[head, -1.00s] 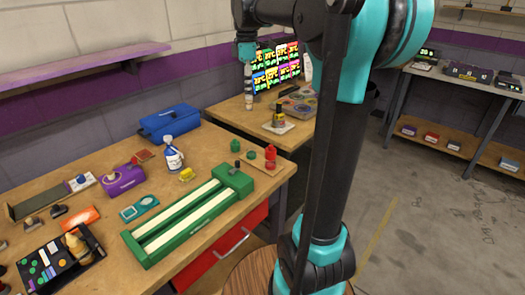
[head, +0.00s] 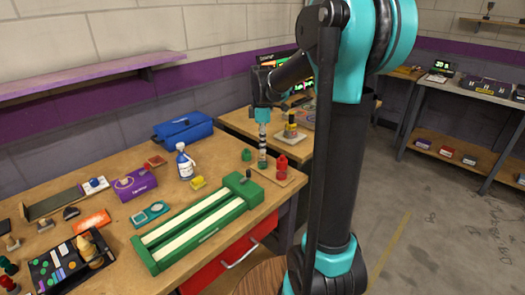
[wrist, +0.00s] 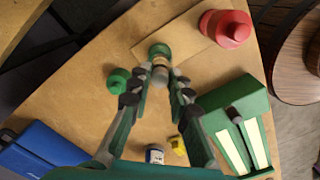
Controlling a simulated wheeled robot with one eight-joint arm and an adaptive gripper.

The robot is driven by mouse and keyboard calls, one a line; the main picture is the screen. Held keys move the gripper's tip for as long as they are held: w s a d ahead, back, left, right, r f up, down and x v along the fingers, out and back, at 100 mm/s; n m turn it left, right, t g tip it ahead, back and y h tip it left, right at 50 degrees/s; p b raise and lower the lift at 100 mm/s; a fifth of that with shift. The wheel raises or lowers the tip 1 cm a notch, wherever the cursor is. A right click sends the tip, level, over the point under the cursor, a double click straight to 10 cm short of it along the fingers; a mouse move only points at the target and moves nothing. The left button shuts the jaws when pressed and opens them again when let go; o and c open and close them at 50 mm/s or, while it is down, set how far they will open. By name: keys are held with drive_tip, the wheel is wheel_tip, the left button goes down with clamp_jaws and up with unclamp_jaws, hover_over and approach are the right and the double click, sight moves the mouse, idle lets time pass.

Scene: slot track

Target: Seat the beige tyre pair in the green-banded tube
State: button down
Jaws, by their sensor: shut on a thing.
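My gripper (wrist: 168,92) points down over the small board at the bench's far right corner. It is shut on the beige tyre pair (wrist: 159,75), a small pale piece between the fingertips. The green-banded tube (wrist: 159,50) stands at the fingertips, in line with the held pair. In the head view the tube (head: 263,162) is directly below my gripper (head: 263,143). Whether the pair is inside the tube or just above its mouth I cannot tell; the fingers hide part of it.
A red container (head: 282,168) stands to the right of the tube and a green one (head: 247,155) to the left. The green slot track (head: 243,184) lies nearby, with a yellow car (head: 197,183) and a white-blue bottle (head: 185,163) behind it.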

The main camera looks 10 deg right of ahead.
drive_tip(key=shift+f, duration=1.45)
drive_tip(key=shift+f, duration=0.1)
drive_tip(key=c, duration=1.4)
unclamp_jaws()
wheel_tip(320, 180, up, 12)
drive_tip(key=shift+r, duration=0.15)
